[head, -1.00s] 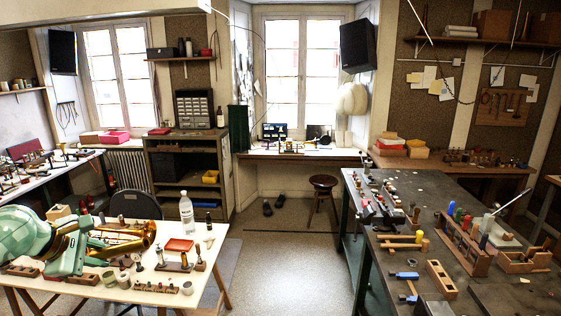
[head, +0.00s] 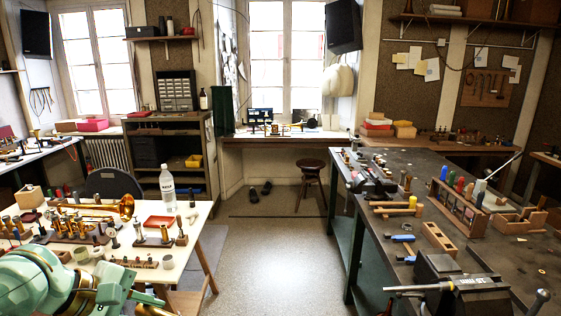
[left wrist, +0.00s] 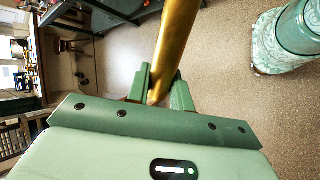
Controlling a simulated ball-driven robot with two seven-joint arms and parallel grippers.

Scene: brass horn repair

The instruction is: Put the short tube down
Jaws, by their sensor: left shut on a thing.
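The short tube is a smooth brass cylinder (left wrist: 176,40) that rises between the fingers in the left wrist view. My left gripper (left wrist: 162,88) is shut on it, with a green finger on each side. In the head view my left gripper (head: 152,298) is low at the left, in front of the white table's near edge. Only a little brass (head: 152,311) shows there, at the bottom edge. The wrist view shows bare floor behind the tube, so it is held in the air. My right gripper is not in view.
The white table (head: 190,262) holds a brass horn (head: 125,206), a bottle (head: 167,186), a red tray (head: 159,222) and several small tools in racks. The dark workbench (head: 375,240) at right carries a vise (head: 455,283) and tools. Open floor (head: 275,265) lies between them.

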